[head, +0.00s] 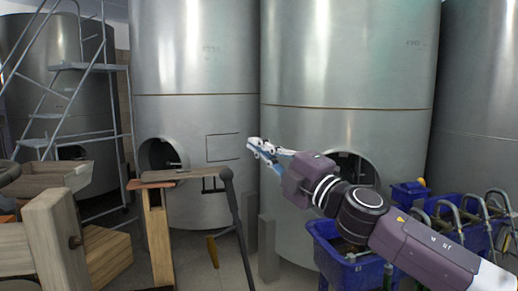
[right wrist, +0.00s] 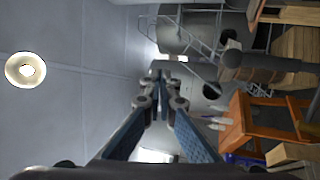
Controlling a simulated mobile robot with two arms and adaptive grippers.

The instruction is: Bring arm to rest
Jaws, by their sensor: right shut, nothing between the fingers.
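My right arm comes in from the lower right in the head view. My right gripper (head: 256,147) is held up in the air in front of the steel tanks, pointing left, with its fingers together and empty. In the right wrist view the gripper (right wrist: 157,75) also shows, its two blue-padded fingers meeting at the tips with nothing between them. My left gripper is not in the frames.
Large steel tanks (head: 195,60) stand across the back. A small wooden-topped stand (head: 180,175) is below and left of the gripper. A blue crate (head: 345,270) and metal taps (head: 470,205) are at lower right. Wooden furniture (head: 50,240) fills the lower left.

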